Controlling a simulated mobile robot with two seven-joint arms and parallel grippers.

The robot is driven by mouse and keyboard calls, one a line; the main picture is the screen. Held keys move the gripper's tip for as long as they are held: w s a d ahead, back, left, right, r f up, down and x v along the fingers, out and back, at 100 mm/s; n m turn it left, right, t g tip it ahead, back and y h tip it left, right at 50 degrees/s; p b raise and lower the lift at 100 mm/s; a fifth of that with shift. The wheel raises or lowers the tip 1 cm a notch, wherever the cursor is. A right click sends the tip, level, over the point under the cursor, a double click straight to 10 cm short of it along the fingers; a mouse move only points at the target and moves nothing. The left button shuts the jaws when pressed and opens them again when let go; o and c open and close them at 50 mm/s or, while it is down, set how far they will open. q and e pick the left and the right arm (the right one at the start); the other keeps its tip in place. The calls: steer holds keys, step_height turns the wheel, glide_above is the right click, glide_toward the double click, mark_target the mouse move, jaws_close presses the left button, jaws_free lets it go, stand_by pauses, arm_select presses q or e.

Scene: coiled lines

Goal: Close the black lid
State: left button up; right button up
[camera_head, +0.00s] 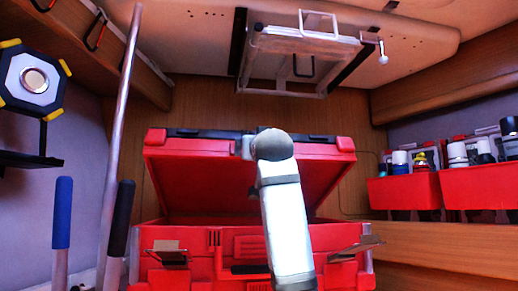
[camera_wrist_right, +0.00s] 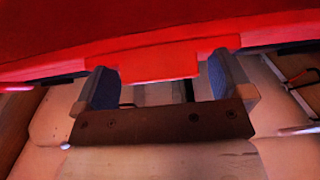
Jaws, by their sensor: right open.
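The lid (camera_head: 190,172) of a red case (camera_head: 200,240) stands partly open, tilted up at the back. Its visible underside is red, with black parts along its upper edge. My right gripper (camera_wrist_right: 163,68) is at the middle of the lid's front edge. In the right wrist view its two fingers are apart, one on each side of a red tab on the lid (camera_wrist_right: 160,66). I cannot tell whether the fingers touch the tab. In the head view my white arm covers the middle of the lid and most of the gripper. My left gripper is not in view.
Two latches (camera_head: 168,252) (camera_head: 350,249) stick out from the case's front. Red bins (camera_head: 405,190) with bottles stand on a shelf at right. Upright poles with blue (camera_head: 62,212) and black (camera_head: 119,218) grips stand at left. A metal frame (camera_head: 300,45) hangs above the lid.

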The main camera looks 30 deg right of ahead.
steer(key=v, duration=1.3)
steer(key=shift+s+b, duration=0.4)
steer(key=shift+f, duration=0.1)
